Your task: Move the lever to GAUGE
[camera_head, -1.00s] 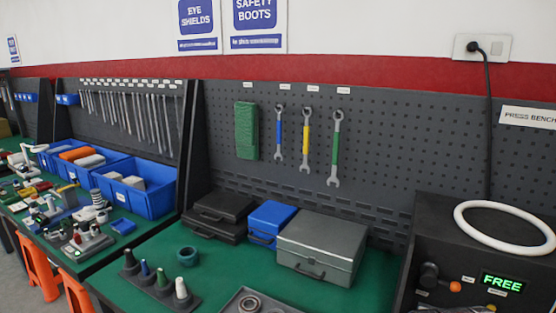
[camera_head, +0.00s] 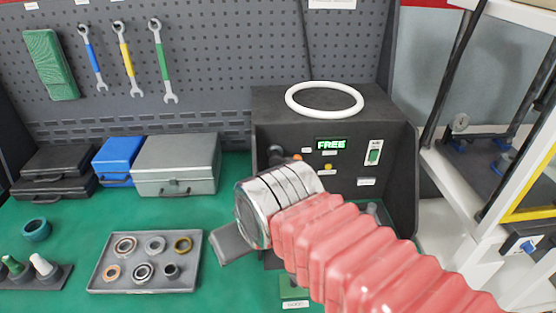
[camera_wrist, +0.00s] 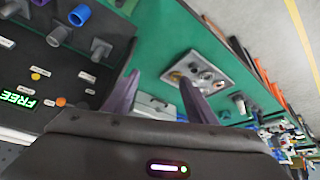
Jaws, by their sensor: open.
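The press box (camera_head: 400,150) has a green display reading FREE (camera_head: 331,144). The lever (camera_head: 297,157) shows as an orange tip with a dark hub, left of and below the display, partly hidden by my wrist. In the wrist view the orange lever tip (camera_wrist: 61,102) is at the left, near the FREE display (camera_wrist: 18,98), and the rest of the lever is unclear. My gripper (camera_head: 232,244) is in front of the box, low and left, apart from the lever. In the wrist view my gripper (camera_wrist: 160,92) has its two fingers spread with nothing between them.
A white ring (camera_head: 325,88) lies on top of the box. A grey tray of rings (camera_head: 103,282) lies left of my gripper on the green bench. A grey case (camera_head: 175,165) stands behind. White shelving (camera_head: 460,200) is at the right.

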